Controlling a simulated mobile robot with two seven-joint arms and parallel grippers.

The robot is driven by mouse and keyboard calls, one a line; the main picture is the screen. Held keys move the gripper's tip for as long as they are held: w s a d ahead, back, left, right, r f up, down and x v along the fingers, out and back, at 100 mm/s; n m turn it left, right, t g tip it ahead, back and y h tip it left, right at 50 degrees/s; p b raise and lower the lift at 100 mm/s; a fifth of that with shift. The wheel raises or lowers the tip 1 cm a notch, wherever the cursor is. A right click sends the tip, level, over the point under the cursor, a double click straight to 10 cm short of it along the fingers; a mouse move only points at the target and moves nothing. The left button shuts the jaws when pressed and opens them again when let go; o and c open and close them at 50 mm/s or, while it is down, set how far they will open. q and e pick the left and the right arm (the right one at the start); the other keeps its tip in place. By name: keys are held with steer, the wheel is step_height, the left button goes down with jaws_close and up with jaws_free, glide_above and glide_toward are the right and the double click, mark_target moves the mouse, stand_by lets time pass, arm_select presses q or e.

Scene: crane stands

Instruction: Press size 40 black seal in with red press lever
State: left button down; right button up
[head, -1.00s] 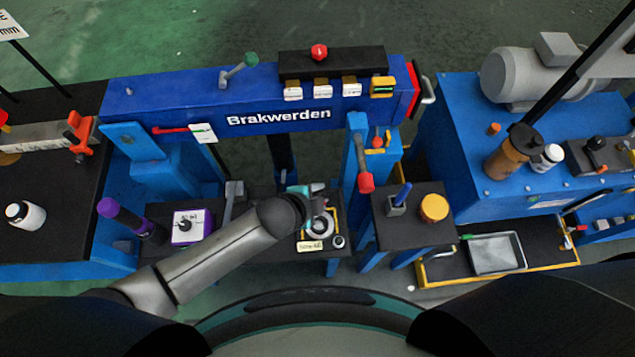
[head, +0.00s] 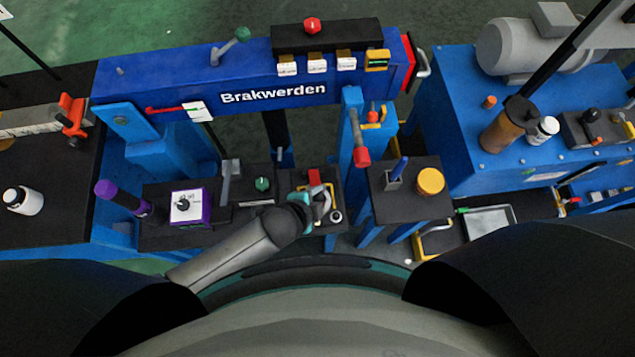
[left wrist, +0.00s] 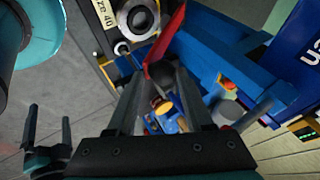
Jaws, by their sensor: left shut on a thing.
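The red press lever (head: 314,177) stands at the size 40 press station, and it also shows in the left wrist view (left wrist: 164,45). My left gripper (head: 320,205) is at this station. In the left wrist view its fingers (left wrist: 158,75) are shut on the lever's lower red part. The round metal seat (left wrist: 138,18) with a dark centre is just beyond the lever, beside the "size 40" label (left wrist: 104,14). I cannot tell the black seal apart from the dark centre. My right gripper (left wrist: 49,135) appears off to the left in the wrist view, fingers apart and empty.
A blue beam (head: 230,90) runs behind the station. A blue post with a red-handled lever (head: 361,157) stands to the right. A side stand bears a yellow cap (head: 430,181). A purple gauge block (head: 190,205) and a green knob (head: 262,184) are to the left.

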arm_select(q)
steer(key=c, duration=0.7)
jaws_free()
steer(key=shift+s+a+f, duration=0.1)
steer(key=shift+c, duration=0.2)
steer(key=shift+o, duration=1.3)
steer(key=shift+s+a+r+p, duration=0.2)
steer(key=shift+r+p, duration=0.1)
steer(key=shift+r, duration=0.3)
steer(key=p+v, duration=0.3)
steer(key=v, duration=1.1)
steer(key=shift+p, duration=0.4)
steer(key=shift+d, duration=0.1)
